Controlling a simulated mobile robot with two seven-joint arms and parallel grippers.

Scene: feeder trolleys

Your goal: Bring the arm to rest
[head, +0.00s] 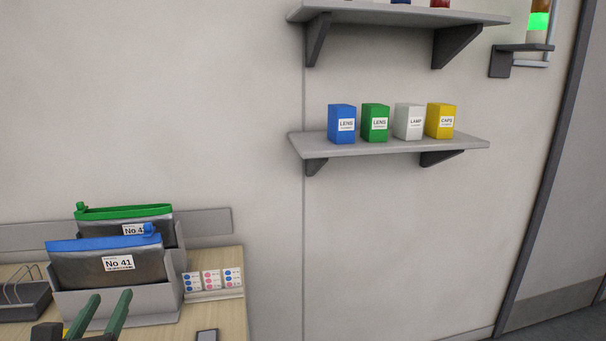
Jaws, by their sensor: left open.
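My left gripper (101,314) shows at the bottom left of the head view. Its two green fingers stand apart and point up, with nothing between them. It is in front of a grey holder (150,309) on the wooden table. I cannot tell whether the fingers touch the holder. My right gripper is not in view.
A wall shelf (390,147) carries several small boxes. Another shelf (400,14) is above. A lit green lamp (538,22) is at upper right.

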